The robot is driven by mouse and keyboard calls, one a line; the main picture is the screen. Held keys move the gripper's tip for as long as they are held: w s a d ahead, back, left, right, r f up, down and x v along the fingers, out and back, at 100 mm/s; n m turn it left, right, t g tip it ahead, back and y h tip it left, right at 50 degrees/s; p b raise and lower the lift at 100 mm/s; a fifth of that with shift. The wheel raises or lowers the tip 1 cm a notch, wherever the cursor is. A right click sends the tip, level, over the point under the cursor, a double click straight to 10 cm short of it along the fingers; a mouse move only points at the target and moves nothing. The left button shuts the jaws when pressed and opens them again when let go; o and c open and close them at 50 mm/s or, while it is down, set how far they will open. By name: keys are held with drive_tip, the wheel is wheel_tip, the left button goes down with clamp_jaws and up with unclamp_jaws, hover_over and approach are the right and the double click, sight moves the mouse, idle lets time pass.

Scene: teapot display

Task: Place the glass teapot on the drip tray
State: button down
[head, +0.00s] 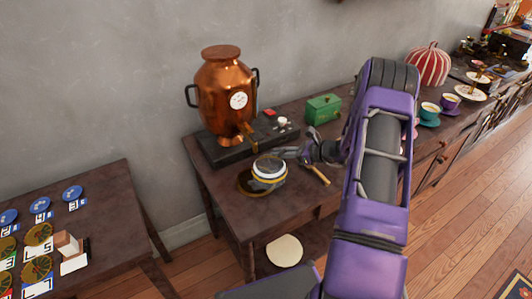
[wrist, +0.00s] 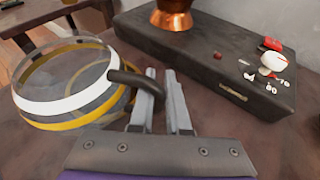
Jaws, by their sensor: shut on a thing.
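The glass teapot (head: 269,171) has a white band, a yellow band and a dark handle. It is at the left in the wrist view (wrist: 65,107). My gripper (head: 288,153) is to the right of the teapot, with its fingers (wrist: 162,78) shut on the dark handle. A round dark tray with a brass-coloured rim, apparently the drip tray (head: 246,188), shows at the teapot's lower left in the head view. The teapot overlaps and partly hides it. I cannot tell whether the teapot touches the tray.
A copper samovar (head: 224,92) with a tap stands on a dark base (head: 213,150) behind the teapot. Small red and white items lie on this base. A green box (head: 323,109) is farther right. A wooden-handled tool (head: 318,175) lies near the table's front edge.

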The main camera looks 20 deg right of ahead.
drive_tip(key=shift+w+a+r, duration=0.1)
drive_tip(key=shift+w+a, duration=0.3)
drive_tip(key=shift+a, duration=0.05)
drive_tip(key=w+a, duration=0.2)
drive_tip(key=a, duration=0.1)
drive_tip(key=shift+w+f, duration=0.2)
drive_tip(key=shift+w, duration=0.2)
drive_tip(key=shift+s+d+f, duration=0.1)
drive_tip(key=shift+d+f, duration=0.05)
drive_tip(key=shift+f, duration=0.4)
drive_tip(key=c, duration=0.9)
unclamp_jaws()
drive_tip(key=shift+f, duration=0.1)
drive_tip(key=shift+d, duration=0.1)
drive_tip(key=v, duration=1.2)
drive_tip(key=shift+s, duration=0.1)
